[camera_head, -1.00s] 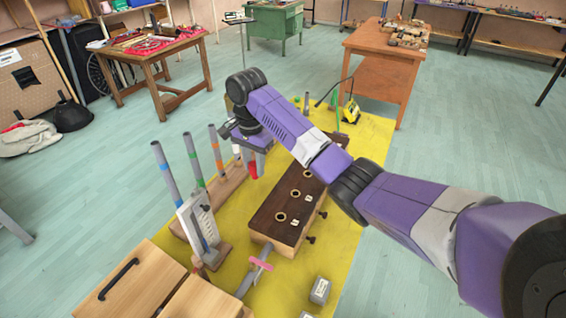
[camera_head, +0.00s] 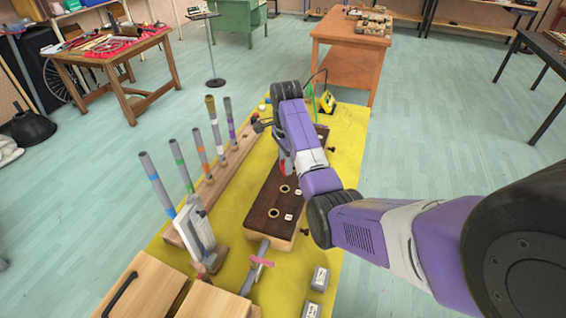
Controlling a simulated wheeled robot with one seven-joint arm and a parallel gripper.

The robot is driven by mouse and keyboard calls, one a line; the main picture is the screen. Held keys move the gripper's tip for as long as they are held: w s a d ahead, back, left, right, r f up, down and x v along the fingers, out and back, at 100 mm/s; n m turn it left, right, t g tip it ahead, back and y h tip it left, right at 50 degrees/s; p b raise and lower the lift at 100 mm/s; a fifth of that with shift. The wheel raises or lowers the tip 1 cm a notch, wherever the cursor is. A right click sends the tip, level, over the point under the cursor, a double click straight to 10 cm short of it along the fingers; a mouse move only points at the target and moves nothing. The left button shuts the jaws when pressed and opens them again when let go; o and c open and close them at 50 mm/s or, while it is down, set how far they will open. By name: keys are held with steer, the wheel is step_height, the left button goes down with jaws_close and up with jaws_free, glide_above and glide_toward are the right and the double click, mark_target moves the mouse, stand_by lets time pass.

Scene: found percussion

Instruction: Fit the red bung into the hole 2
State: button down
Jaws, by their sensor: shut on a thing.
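My gripper (camera_head: 283,148) is mostly hidden behind my own arm, above the dark-topped wooden box (camera_head: 262,196). A small red piece, which looks like the red bung (camera_head: 284,165), shows at the arm's left edge, at the gripper's lower end. The gripper is shut on it. The bung appears over the box's middle-to-far part; its height above the top cannot be told. Two ringed holes show in the box top: a near one (camera_head: 273,213) and a farther one (camera_head: 284,189). Each has a small white tag to its right, too small to read. Any farther holes are hidden by my arm.
The box lies on a yellow mat (camera_head: 237,200). Left of it, a wooden rack (camera_head: 217,182) holds several upright grey tubes with coloured bands. A pink-handled clamp (camera_head: 261,261) is at the box's near end. Grey blocks (camera_head: 319,278) and wooden cases (camera_head: 150,285) lie nearer.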

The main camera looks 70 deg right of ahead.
steer(key=shift+w+a+f, duration=0.1)
steer(key=shift+f+b, duration=1.35)
steer(key=shift+f, duration=1.5)
steer(key=shift+p, duration=1)
steer(key=shift+f+b, duration=0.9)
steer(key=shift+f, duration=0.85)
steer(key=c, duration=1)
jaws_free()
steer(key=shift+r+b, duration=0.55)
steer(key=shift+r, duration=3.35)
